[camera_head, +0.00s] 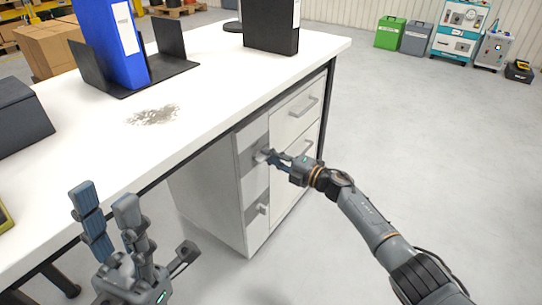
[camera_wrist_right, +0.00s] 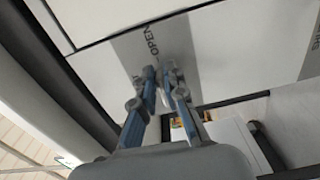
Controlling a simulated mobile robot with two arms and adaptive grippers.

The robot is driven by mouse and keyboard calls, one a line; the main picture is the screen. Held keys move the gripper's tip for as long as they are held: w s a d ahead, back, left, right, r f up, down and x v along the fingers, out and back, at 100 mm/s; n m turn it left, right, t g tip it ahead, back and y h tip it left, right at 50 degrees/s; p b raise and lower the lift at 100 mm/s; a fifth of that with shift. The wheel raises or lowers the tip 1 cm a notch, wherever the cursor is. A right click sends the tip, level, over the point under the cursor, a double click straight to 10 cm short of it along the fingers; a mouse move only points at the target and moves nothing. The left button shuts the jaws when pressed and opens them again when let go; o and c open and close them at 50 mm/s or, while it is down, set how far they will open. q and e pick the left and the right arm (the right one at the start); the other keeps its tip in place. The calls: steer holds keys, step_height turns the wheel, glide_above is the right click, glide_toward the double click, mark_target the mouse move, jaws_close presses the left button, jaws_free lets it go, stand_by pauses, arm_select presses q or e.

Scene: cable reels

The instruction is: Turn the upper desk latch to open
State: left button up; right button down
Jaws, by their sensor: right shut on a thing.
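The white desk (camera_head: 205,75) has a cabinet below its top, with grey panels and small latches on the left part of its front. The upper latch is mostly hidden behind my right gripper (camera_head: 268,157), which is at the upper grey panel (camera_head: 254,177). In the right wrist view the right gripper (camera_wrist_right: 163,72) has its fingers close together, closed on the latch against a grey strip marked "OPEN" (camera_wrist_right: 151,40). The latch's exact angle cannot be told. A lower latch (camera_head: 262,209) shows below. My left gripper (camera_head: 135,222) is open and empty, fingers spread, in front of the desk.
Drawer handles (camera_head: 301,106) are right of the latches. On the desk stand a blue binder (camera_head: 108,42) in a black holder and a black binder (camera_head: 271,25); a dark speckled patch (camera_head: 153,115) lies on top. The floor at right (camera_head: 430,150) is clear.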

steer(key=shift+a+r, duration=0.15)
steer(key=c, duration=1.4)
jaws_free()
steer(key=shift+a, duration=0.1)
steer(key=v, duration=1.2)
